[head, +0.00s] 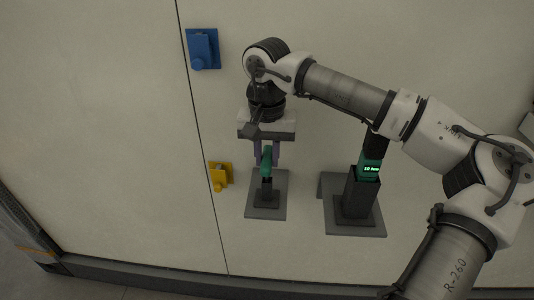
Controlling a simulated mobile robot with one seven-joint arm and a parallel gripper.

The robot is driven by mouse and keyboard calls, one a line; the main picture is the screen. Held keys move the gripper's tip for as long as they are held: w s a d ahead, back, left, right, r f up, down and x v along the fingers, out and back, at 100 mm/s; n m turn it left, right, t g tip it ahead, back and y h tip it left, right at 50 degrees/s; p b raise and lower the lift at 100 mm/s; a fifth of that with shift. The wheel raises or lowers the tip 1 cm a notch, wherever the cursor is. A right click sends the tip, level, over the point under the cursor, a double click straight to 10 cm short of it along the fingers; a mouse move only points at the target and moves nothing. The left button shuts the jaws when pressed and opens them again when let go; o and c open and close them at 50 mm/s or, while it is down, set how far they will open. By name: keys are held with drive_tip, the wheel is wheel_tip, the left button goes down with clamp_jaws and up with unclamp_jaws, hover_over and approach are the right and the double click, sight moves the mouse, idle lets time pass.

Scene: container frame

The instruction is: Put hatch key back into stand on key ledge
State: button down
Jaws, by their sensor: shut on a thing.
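My gripper (267,157) points down in the middle of the head view, its two purple-grey fingers shut on the hatch key. The hatch key (266,166) shows a green grip between the fingers and a dark lower part below. The dark stand (267,198) is on the grey key ledge (280,210), directly below the gripper. The key is upright and lines up with the stand in this view. I cannot tell how far its lower end is inside the stand.
To the right, a black-and-green tool with a lit display (371,169) stands in a dark holder (357,198) on a second grey ledge (372,229). A blue latch (203,48) and a yellow latch (220,177) are on the pale wall to the left, beside a dark vertical seam.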

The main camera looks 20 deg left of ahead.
drive_tip(key=shift+f, duration=0.1)
drive_tip(key=c, duration=1.2)
unclamp_jaws()
drive_tip(key=shift+o, duration=0.2)
wheel_tip(320, 180, up, 14)
drive_tip(key=b, duration=0.1)
drive_tip(key=shift+b, duration=0.4)
wheel_tip(320, 180, up, 6)
drive_tip(key=p, duration=0.7)
drive_tip(key=shift+f, duration=0.1)
